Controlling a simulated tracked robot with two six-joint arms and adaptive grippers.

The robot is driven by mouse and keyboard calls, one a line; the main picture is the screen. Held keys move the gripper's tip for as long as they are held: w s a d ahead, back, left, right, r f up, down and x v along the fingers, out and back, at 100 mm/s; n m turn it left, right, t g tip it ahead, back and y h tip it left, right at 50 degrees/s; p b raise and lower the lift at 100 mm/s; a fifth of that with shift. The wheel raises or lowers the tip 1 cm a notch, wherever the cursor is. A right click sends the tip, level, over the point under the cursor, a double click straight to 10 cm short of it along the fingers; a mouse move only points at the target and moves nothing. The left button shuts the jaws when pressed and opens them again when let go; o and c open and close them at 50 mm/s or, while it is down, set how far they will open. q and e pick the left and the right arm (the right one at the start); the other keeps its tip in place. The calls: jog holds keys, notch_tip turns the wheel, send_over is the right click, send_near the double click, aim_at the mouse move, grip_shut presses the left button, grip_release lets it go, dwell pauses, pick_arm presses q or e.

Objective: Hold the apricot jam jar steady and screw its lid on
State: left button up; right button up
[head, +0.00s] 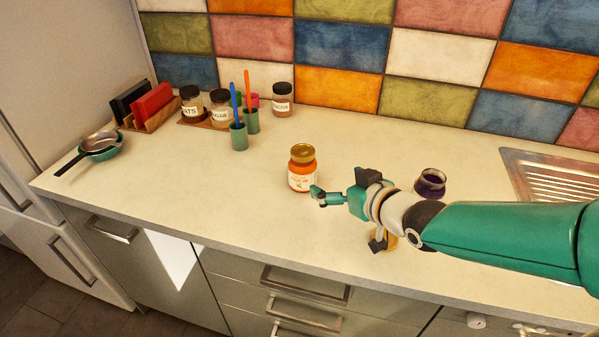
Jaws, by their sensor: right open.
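The apricot jam jar (302,178), orange with a pale label, stands upright on the counter near the middle of the head view. A gold lid (302,153) sits on top of its mouth; I cannot tell how tightly it is on. My right gripper (318,196) is open, its teal fingertips just right of the jar's lower part. I cannot tell whether they touch the glass. My left gripper is not in view.
An open jar of dark purple contents (431,184) stands behind my right arm. A golden-brown thing (391,241) is partly hidden below my right wrist. Storage jars (220,108), cups with utensils (239,137) and a pan (100,143) stand back left. The counter left of the jar is clear.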

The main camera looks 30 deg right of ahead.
aim_at(310, 167)
jog(key=x, duration=1.1)
jog(key=shift+d+p, duration=0.3)
jog(key=shift+d, duration=0.05)
jog(key=shift+w+f, duration=0.1)
jog(key=shift+w, duration=0.2)
jog(key=shift+p+x, duration=0.95)
jog(key=shift+x, duration=1.35)
jog(key=shift+a, duration=0.1)
